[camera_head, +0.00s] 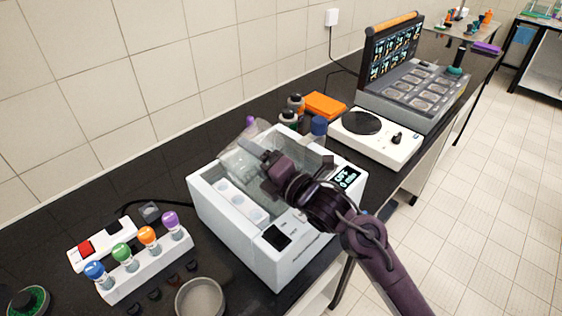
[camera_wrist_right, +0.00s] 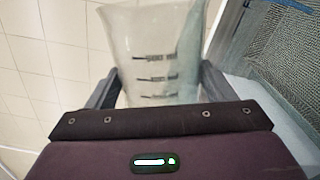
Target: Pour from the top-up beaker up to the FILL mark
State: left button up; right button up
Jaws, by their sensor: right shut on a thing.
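My right gripper (camera_head: 268,166) is shut on a clear beaker (camera_head: 237,157) and holds it over the back part of a white open-topped bath (camera_head: 210,185). The beaker looks tilted in the head view. In the right wrist view the beaker (camera_wrist_right: 152,30) sits between the two fingers of the right gripper (camera_wrist_right: 158,82), with several dark graduation lines on its wall. I cannot make out its liquid level. The bath has pale round openings inside and a lit display (camera_head: 346,179). No FILL mark can be read. My left gripper is not in view.
A white rack (camera_head: 150,268) with several coloured-cap tubes stands left of the bath, beside a power strip (camera_head: 100,245) and a grey round dish (camera_head: 200,298). Bottles (camera_head: 319,127), an orange box (camera_head: 325,106) and a white hotplate (camera_head: 375,140) stand behind the bath.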

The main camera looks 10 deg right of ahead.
jog(key=shift+w+d+f+m+p, duration=0.1)
jog(key=shift+w+d+m+p, duration=0.25)
jog(key=shift+d+m, duration=0.2)
dwell(1.6)
